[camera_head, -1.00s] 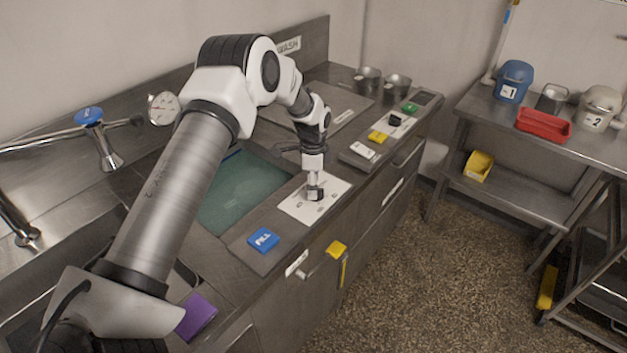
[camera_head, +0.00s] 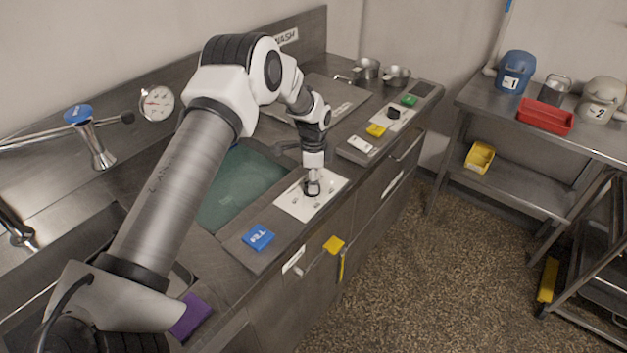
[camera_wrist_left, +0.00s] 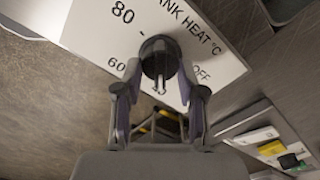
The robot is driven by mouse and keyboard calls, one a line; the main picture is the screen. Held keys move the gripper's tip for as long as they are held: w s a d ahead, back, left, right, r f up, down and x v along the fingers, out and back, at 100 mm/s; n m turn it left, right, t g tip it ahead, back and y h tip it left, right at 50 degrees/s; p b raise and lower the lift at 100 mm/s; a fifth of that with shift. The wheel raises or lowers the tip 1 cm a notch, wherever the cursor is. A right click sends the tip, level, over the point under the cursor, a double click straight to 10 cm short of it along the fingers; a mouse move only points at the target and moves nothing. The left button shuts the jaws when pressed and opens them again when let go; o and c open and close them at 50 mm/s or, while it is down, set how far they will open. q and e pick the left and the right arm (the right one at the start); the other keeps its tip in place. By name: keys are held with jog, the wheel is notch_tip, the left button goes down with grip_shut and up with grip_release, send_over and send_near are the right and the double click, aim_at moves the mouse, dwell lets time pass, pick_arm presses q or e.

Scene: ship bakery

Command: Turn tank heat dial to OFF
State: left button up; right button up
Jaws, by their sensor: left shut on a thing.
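The white tank heat plate (camera_head: 291,206) lies on the counter edge by the green-lined basin. It also shows in the left wrist view (camera_wrist_left: 90,30), with 80, 60 and OFF readable and another mark mostly hidden. The dark round dial (camera_wrist_left: 160,55) sits on the plate. A pale line on it points down in that view, between 60 and OFF, as far as I can tell. My left gripper (camera_head: 312,190) reaches down onto the plate, shut on the dial; its fingers (camera_wrist_left: 159,75) flank the dial in the wrist view. My right gripper is out of view.
A blue FILL block (camera_head: 258,237) lies near the plate. A second panel with a black knob (camera_head: 393,113), yellow block (camera_head: 376,130) and green block (camera_head: 408,101) is farther along. A yellow tag (camera_head: 334,245) hangs at the counter front.

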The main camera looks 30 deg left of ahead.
pick_arm(q)
jog(key=shift+s+f, duration=0.15)
jog(key=shift+f, duration=0.05)
jog(key=n, duration=0.3)
jog(key=shift+f, duration=0.1)
jog(key=n, duration=0.3)
jog(key=shift+n, duration=0.4)
jog(key=n, duration=0.4)
jog(key=shift+a, duration=0.1)
jog(key=shift+n, duration=1.4)
